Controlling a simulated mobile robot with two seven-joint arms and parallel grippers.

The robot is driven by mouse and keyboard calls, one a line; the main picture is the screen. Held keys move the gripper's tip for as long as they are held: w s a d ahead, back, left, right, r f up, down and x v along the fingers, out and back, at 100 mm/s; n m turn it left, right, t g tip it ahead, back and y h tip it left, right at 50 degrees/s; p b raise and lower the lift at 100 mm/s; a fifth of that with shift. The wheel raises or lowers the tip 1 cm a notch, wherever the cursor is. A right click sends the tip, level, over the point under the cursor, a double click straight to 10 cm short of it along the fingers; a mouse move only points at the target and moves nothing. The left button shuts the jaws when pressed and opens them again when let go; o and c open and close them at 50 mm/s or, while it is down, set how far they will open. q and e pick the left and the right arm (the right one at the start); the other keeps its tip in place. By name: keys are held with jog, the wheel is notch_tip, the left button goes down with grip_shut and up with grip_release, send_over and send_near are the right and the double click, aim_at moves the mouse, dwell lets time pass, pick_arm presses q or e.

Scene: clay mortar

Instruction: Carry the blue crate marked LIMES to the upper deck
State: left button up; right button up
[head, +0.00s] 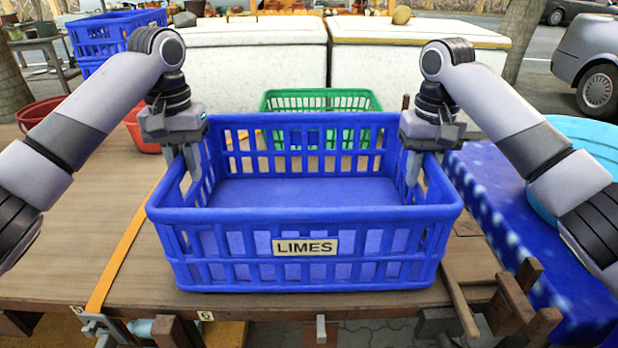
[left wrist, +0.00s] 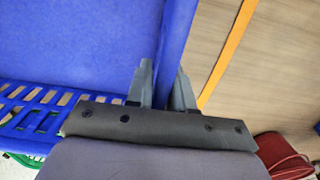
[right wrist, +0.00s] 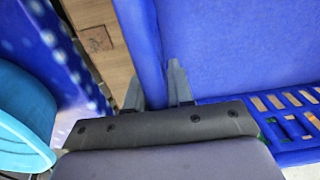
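The blue crate (head: 305,245) with the LIMES label stands upright in the middle of the wooden deck and looks empty. It appears to rest on the boards. My left gripper (head: 181,166) is at the crate's left side wall, one finger inside and one outside. In the left wrist view (left wrist: 163,88) the fingers close on that wall. My right gripper (head: 416,168) straddles the right side wall in the same way. In the right wrist view (right wrist: 156,85) the wall fills the gap between its fingers. I cannot tell which surface is the upper deck.
A green crate (head: 320,100) stands behind the blue crate. Red tubs (head: 40,112) are at the left, and stacked blue crates (head: 100,35) stand behind. A blue cloth (head: 500,215) and turquoise tub (head: 590,140) lie at the right. An orange strap (head: 125,245) crosses bare boards (head: 75,235).

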pick_arm(q)
jog(key=shift+o, duration=1.2)
jog(key=shift+r, duration=0.15)
pick_arm(e)
jog(key=shift+o, duration=1.2)
jog(key=shift+r, duration=0.1)
pick_arm(q)
notch_tip(320, 180, up, 12)
jog(key=shift+f, duration=0.1)
pick_arm(e)
notch_tip(320, 180, up, 12)
jog(key=shift+r, duration=0.1)
